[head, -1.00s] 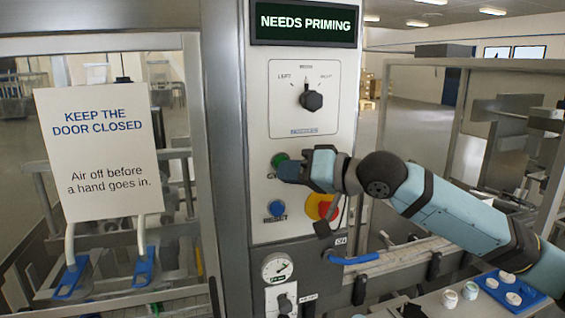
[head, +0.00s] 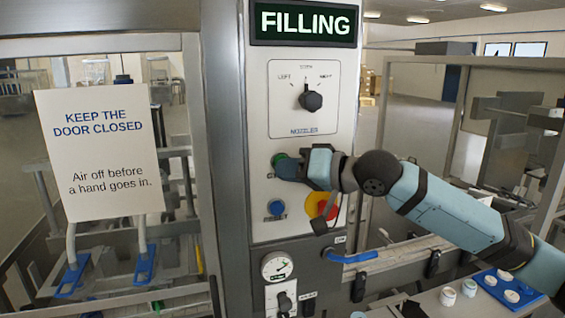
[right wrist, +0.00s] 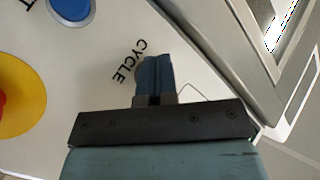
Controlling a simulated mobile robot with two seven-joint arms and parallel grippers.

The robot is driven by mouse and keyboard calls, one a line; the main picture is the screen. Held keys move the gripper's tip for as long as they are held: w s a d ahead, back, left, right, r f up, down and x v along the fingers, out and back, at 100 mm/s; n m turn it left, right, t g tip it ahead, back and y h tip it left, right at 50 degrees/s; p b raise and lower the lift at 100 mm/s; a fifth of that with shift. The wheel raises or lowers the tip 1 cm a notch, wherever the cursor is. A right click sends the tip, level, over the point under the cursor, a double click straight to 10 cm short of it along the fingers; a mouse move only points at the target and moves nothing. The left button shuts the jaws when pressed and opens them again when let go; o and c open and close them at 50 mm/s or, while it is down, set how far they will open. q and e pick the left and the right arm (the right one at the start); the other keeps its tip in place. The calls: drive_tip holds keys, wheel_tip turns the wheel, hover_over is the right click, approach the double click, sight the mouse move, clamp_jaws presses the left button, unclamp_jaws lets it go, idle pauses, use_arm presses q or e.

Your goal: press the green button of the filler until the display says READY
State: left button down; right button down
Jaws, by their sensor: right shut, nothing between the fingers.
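The filler's display (head: 305,24) reads FILLING in white letters on dark green. The green button (head: 278,158) sits on the white panel, mostly hidden behind my right gripper (head: 284,169). That gripper is shut and empty, with its fingertips at the button; I cannot tell how far the button is pressed in. In the right wrist view the shut blue fingers (right wrist: 154,78) point at the panel beside the word CYCLE, and they cover most of the button. My left gripper is not in view.
A blue RESET button (head: 276,208) and a red-and-yellow stop button (head: 318,206) are just below my right gripper. The nozzle selector knob (head: 311,101) is above. A door sign (head: 100,150) hangs at left. A blue tray (head: 507,289) with small items stands at lower right.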

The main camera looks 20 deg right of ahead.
idle(0.4)
drive_tip(key=shift+s, duration=0.85)
drive_tip(key=shift+s+d, duration=0.15)
drive_tip(key=shift+s, duration=2.35)
wheel_tip(320, 180, down, 31)
drive_tip(key=s+a+t+h, duration=0.1)
drive_tip(key=s+t+h, duration=0.1)
drive_tip(key=h, duration=0.1)
drive_tip(key=s+d+f+g+h, duration=0.1)
drive_tip(key=s+d+f+h, duration=0.1)
drive_tip(key=s+f, duration=0.8)
drive_tip(key=s+d+f+n+g+h, duration=0.1)
drive_tip(key=s+f+h, duration=0.3)
drive_tip(key=s+f, duration=0.7)
wheel_tip(320, 180, down, 3)
drive_tip(key=shift+d+r, duration=0.1)
drive_tip(key=shift+d, duration=0.6)
